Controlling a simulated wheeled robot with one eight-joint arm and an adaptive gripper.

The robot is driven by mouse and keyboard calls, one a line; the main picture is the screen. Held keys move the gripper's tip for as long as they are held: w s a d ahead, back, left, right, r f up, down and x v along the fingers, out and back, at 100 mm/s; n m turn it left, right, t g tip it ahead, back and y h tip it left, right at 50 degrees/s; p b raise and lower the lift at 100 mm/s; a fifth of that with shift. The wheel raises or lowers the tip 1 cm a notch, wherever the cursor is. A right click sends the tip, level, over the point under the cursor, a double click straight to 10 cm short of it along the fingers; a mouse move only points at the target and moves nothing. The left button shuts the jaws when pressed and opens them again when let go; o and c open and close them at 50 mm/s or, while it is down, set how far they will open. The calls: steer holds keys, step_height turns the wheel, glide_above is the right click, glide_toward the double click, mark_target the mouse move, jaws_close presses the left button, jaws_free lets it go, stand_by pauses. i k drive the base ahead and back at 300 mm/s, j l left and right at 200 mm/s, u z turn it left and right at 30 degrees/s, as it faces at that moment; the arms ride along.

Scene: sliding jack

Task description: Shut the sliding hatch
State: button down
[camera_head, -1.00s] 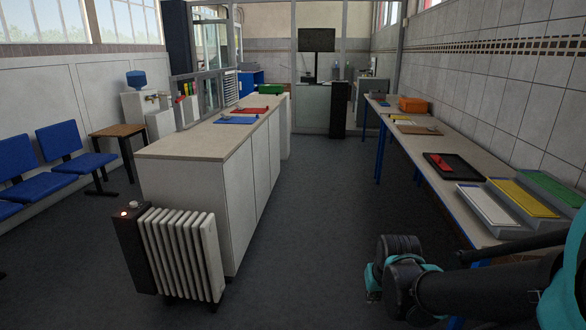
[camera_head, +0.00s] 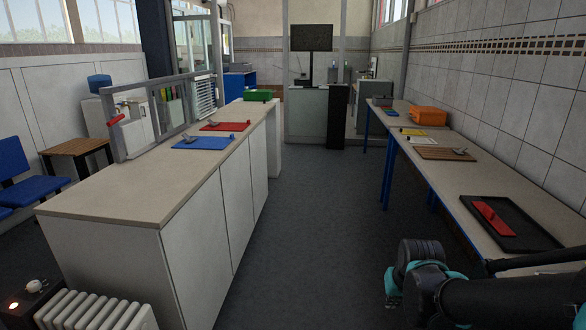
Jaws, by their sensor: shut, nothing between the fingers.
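The sliding hatch is a grey metal-framed glazed screen (camera_head: 152,88) along the left edge of the long counter. A short red bar, like a handle (camera_head: 116,120), sticks out at its near end post. From this angle I cannot tell how far the pane is slid open. My arm comes in at the lower right, over the floor beside the right-hand table, far from the hatch. Its dark and teal joints show, but I cannot make out the gripper's fingers.
The counter (camera_head: 110,195) carries a blue mat (camera_head: 203,142), a red mat (camera_head: 225,126) and a green box (camera_head: 258,95). A white radiator (camera_head: 95,312) stands at the near left. The right-hand table (camera_head: 455,180) holds a black tray (camera_head: 545,238). The aisle floor (camera_head: 315,190) between is clear.

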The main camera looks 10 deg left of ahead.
mark_target(149, 89)
steer(key=i+u, duration=0.25)
steer(key=i, duration=0.2)
steer(key=i+l+u, duration=0.2)
steer(key=i, duration=0.2)
steer(key=i+l+u, duration=0.25)
steer(key=i, duration=0.15)
steer(key=i+l+u, duration=0.2)
steer(key=i, duration=0.2)
